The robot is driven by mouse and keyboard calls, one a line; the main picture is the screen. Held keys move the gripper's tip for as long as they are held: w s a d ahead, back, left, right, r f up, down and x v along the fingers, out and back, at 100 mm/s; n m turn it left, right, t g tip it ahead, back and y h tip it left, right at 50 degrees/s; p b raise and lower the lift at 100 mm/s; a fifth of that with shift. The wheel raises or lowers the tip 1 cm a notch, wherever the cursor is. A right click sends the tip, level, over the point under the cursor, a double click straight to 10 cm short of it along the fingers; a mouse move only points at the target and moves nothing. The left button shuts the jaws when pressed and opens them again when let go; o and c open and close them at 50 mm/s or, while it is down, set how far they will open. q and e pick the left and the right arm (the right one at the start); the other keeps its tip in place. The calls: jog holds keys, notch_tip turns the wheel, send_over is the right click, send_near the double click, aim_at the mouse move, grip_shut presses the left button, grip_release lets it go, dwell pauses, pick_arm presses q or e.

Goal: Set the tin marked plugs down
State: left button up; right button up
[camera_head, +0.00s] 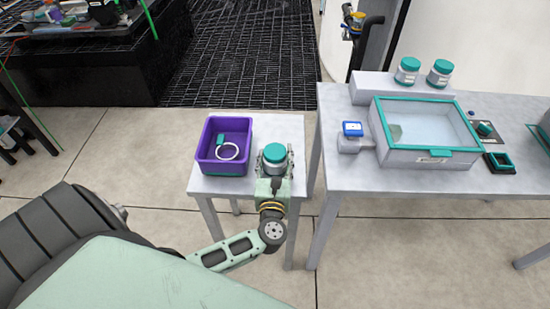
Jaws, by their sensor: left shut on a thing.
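My left gripper (274,168) is shut on a tin (275,154) with a teal lid and a pale body. It holds the tin upright at the right side of a small grey table (240,188). I cannot tell whether the tin's base touches the tabletop. The gripper hides most of its body, and no marking on it can be read. Two similar teal-lidded tins, one (407,71) beside the other (440,73), stand on a raised grey block at the back of the larger table. My right gripper is not in view.
A purple tote (204,160) holding a white ring and a teal piece stands left of the held tin. The larger grey table (350,174) is to the right, with a teal-rimmed clear-lidded box (400,158) and a blue-screened device (352,129). A narrow gap separates the tables.

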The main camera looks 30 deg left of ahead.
pick_arm(q)
jog(key=o, duration=1.2)
jog(key=shift+f, duration=0.1)
jog(key=shift+r+p, duration=0.3)
jog(key=shift+p, duration=0.1)
jog(key=b+v, duration=0.2)
jog(key=v, duration=1)
jog(key=shift+f, duration=0.15)
